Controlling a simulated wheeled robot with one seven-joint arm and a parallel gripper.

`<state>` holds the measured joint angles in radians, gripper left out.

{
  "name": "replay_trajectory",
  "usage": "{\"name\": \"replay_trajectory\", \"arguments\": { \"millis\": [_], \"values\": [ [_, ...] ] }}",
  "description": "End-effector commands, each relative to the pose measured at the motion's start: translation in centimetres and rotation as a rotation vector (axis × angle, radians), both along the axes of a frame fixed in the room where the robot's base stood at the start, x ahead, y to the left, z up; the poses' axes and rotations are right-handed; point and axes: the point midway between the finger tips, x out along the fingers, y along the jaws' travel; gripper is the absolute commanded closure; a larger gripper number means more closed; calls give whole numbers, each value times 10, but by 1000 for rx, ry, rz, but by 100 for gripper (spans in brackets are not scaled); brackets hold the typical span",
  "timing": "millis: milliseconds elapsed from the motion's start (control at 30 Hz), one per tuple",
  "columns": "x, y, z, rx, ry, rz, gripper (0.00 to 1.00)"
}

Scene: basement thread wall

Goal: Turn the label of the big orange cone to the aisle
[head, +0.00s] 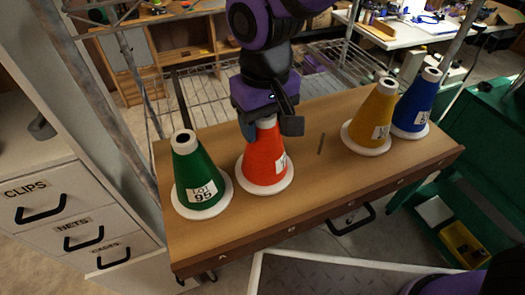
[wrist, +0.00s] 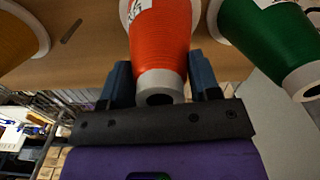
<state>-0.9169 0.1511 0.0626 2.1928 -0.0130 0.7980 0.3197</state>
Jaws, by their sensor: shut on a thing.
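The big orange cone (head: 264,157) stands upright on the wooden top of a cabinet, between a green cone (head: 198,175) and a yellow cone (head: 371,118). Its white label shows only in part at its right side in the head view. My gripper (head: 270,122) is at the top of the orange cone from above. In the wrist view my gripper (wrist: 162,85) has one finger on each side of the cone's narrow end and is shut on it. The orange cone (wrist: 160,40) shows part of its label at the upper edge there.
The green cone stands close on the left, its label facing the front. The yellow cone and a blue cone (head: 415,105) stand at the right end. A white drawer unit (head: 60,210) is at the left.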

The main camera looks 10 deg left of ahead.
Motion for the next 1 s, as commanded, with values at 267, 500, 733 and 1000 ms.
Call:
{"name": "replay_trajectory", "arguments": {
  "millis": [267, 500, 733, 1000],
  "values": [
    [0, 0, 0, 1, -1, -303, 64],
    [0, 0, 0, 0, -1, -567, 64],
    [0, 0, 0, 1, 0, -779, 64],
    [0, 0, 0, 1, 0, -818, 64]
  ]
}}
